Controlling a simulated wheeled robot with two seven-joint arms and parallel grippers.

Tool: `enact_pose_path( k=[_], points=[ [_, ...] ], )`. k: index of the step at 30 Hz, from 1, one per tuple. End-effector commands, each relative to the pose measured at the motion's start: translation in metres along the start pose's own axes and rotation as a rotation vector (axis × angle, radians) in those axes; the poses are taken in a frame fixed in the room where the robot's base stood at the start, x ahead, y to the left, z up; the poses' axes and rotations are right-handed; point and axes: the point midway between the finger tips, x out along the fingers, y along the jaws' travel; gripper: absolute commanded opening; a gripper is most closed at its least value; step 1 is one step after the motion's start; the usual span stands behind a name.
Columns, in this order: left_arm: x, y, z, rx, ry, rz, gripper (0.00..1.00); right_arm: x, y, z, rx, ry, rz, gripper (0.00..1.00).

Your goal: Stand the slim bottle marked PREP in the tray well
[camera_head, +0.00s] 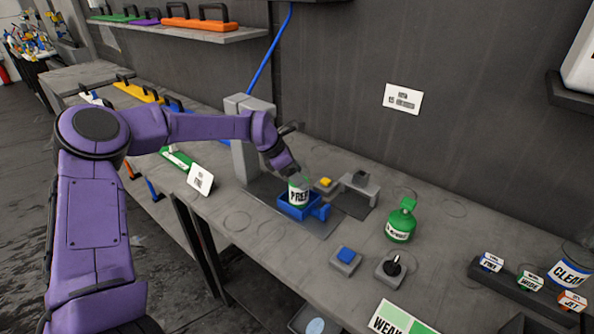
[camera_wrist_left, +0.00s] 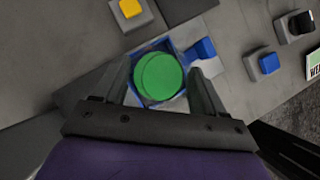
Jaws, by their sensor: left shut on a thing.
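My left gripper (camera_head: 294,172) reaches down from above and is shut on the bottle. In the left wrist view, the green round top (camera_wrist_left: 158,75) lies between the two fingers, with the blue tray (camera_wrist_left: 203,48) around and behind it. My right gripper is not in view.
A yellow button (camera_head: 324,182) and a grey block (camera_head: 360,185) stand just behind the tray. A green bottle (camera_head: 400,222) stands to the right. A blue button (camera_head: 345,255) and a black knob (camera_head: 393,266) are in front. A white card (camera_head: 200,179) stands at left.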

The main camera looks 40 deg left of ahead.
Motion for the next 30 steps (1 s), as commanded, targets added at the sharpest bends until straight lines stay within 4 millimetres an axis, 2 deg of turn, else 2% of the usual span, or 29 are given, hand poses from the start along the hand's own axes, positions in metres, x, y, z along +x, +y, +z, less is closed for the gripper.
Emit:
enact_pose_path(
  k=[5,6,8,15,19,23,30],
  points=[
    [0.003,0.000,-0.002,-0.001,-0.002,0.000,0.32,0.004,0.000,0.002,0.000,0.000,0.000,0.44],
    [0.002,0.000,-0.001,-0.001,-0.001,0.000,0.81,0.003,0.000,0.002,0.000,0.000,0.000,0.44],
    [0.002,0.000,-0.001,-0.001,-0.001,0.000,0.96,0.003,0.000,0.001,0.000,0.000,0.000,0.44],
    [0.002,0.000,-0.001,-0.001,0.000,0.000,0.96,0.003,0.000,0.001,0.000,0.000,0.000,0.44],
    [-0.005,0.000,0.001,-0.001,-0.004,0.001,0.96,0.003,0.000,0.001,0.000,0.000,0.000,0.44],
    [-0.032,0.001,0.000,0.000,-0.009,0.003,0.96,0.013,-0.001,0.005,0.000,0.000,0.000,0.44],
    [-0.092,0.000,-0.001,-0.001,-0.006,0.003,0.96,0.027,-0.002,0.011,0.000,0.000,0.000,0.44]
  ],
)
